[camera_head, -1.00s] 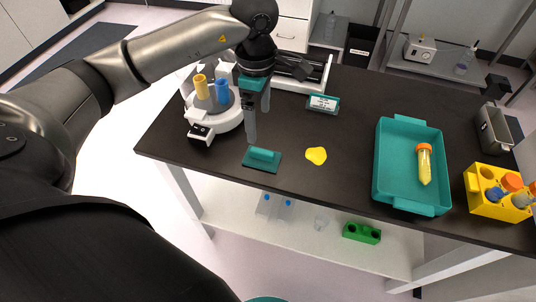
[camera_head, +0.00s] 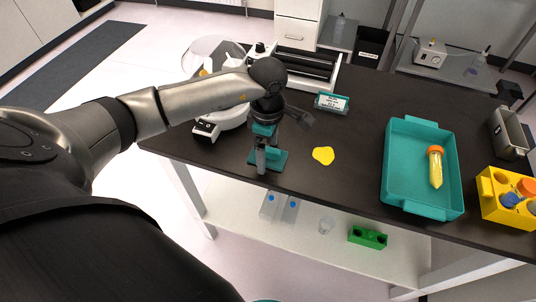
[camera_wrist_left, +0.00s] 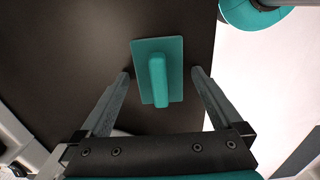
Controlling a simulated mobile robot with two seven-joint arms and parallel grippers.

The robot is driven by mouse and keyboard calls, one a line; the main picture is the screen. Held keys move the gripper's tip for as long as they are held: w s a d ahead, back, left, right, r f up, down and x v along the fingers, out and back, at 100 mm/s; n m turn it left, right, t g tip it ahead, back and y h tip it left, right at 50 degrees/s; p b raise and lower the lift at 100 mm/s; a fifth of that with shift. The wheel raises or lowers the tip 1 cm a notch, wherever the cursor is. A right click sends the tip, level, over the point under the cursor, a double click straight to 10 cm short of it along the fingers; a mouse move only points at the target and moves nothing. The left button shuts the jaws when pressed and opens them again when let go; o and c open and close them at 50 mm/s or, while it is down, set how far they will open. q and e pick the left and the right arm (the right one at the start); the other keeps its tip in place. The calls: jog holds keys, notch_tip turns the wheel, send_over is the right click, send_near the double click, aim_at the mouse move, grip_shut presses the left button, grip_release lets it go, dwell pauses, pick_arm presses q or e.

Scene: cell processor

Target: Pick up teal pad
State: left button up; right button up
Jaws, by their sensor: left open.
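The teal pad (camera_head: 279,161) lies flat on the dark table near its front edge. It is a flat plate with a raised handle bar along its middle. In the left wrist view the teal pad (camera_wrist_left: 173,58) shows whole, ahead of and between my fingers. My left gripper (camera_head: 261,166) is above the pad, pointing down, and hides part of it. In the left wrist view my left gripper (camera_wrist_left: 160,74) is open and empty, with one finger on each side of the pad's near end. My right gripper is not in view.
A yellow blob (camera_head: 323,155) lies right of the pad. A teal tray (camera_head: 391,170) with an orange-capped tube (camera_head: 436,168) and a yellow rack (camera_head: 491,202) stand further right. A white centrifuge-like device (camera_head: 228,119) is behind left. The table's front edge is close.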

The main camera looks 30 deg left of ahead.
aim_at(268, 149)
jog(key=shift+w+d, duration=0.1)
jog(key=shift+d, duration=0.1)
pick_arm(q)
jog(key=c, duration=0.3)
jog(key=shift+r, duration=0.1)
jog(key=c, duration=1)
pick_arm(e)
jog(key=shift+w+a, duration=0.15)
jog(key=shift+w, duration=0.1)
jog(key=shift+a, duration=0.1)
pick_arm(q)
jog(key=shift+r, duration=0.1)
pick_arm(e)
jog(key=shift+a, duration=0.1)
pick_arm(q)
jog(key=shift+w+r, duration=0.1)
jog(key=shift+r, duration=0.2)
notch_tip(268, 149, up, 19)
jog(key=p, duration=0.3)
jog(key=shift+r, duration=0.1)
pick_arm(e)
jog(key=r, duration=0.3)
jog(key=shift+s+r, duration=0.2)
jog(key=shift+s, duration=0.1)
